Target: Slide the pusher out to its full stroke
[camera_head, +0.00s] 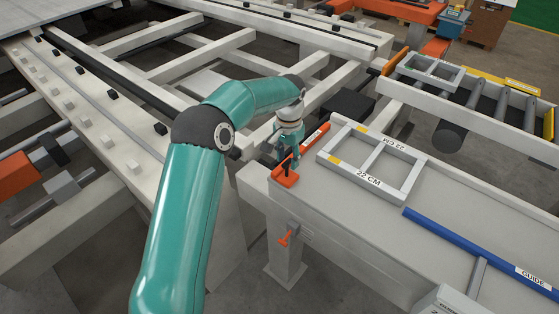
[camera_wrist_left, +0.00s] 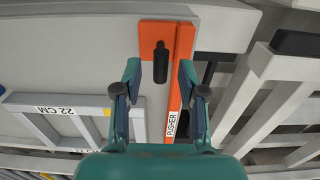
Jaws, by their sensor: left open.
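The orange pusher (camera_head: 287,179) lies along the near left end of the grey table in the head view. In the left wrist view the pusher (camera_wrist_left: 184,42) shows an orange plate, a long strip labelled PUSHER and an upright black handle (camera_wrist_left: 161,62). My left gripper (camera_head: 287,160) is over the pusher's near end. In the left wrist view the left gripper (camera_wrist_left: 160,75) is open, one finger on each side of the handle, with a gap visible on both sides. Whether the fingertips are down at handle height is hard to tell. My right gripper is not in view.
A pale frame marked 22 CM (camera_head: 409,187) lies on the table (camera_head: 330,205) right of the pusher. A blue guide bar (camera_head: 450,238) lies further right. An orange clamp handle (camera_head: 285,238) sticks out below the table's front edge. A roller conveyor (camera_head: 480,100) stands behind.

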